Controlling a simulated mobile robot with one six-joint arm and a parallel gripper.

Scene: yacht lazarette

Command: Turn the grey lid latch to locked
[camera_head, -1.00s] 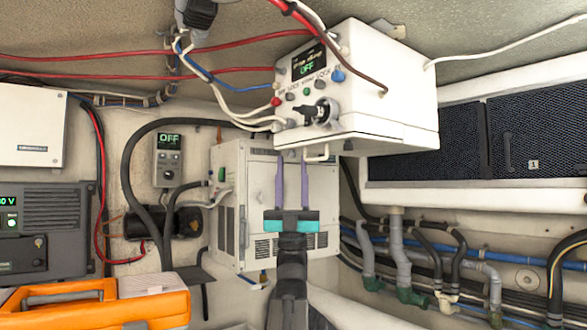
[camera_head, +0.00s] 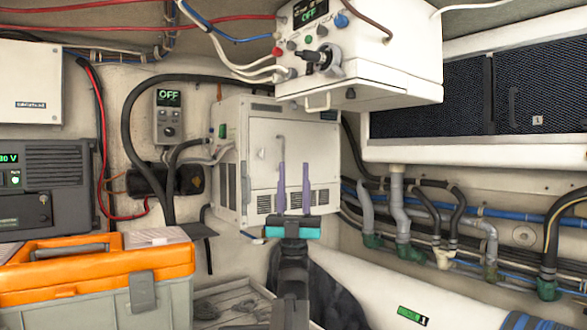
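A white control box (camera_head: 390,62) hangs at the upper middle. Its front bears a display reading OFF, small coloured buttons and a grey round fitting with a black lever (camera_head: 322,60). A wire handle (camera_head: 318,103) and a small dark grey piece (camera_head: 350,93) sit on its underside. A grey latch (camera_head: 143,292) also shows on the front of the orange-lidded toolbox (camera_head: 95,262). I cannot tell for sure which is the lid latch, or its setting. My gripper (camera_head: 294,170) points up, open and empty, below the control box and in front of a white cabinet (camera_head: 290,135).
Red, blue and white cables hang around the control box. A thick black hose (camera_head: 127,140) loops at the left. Dark mesh panels (camera_head: 425,105) and pipes (camera_head: 397,215) line the right. A white cylinder (camera_head: 440,305) lies low at the right. Free air lies between gripper and box.

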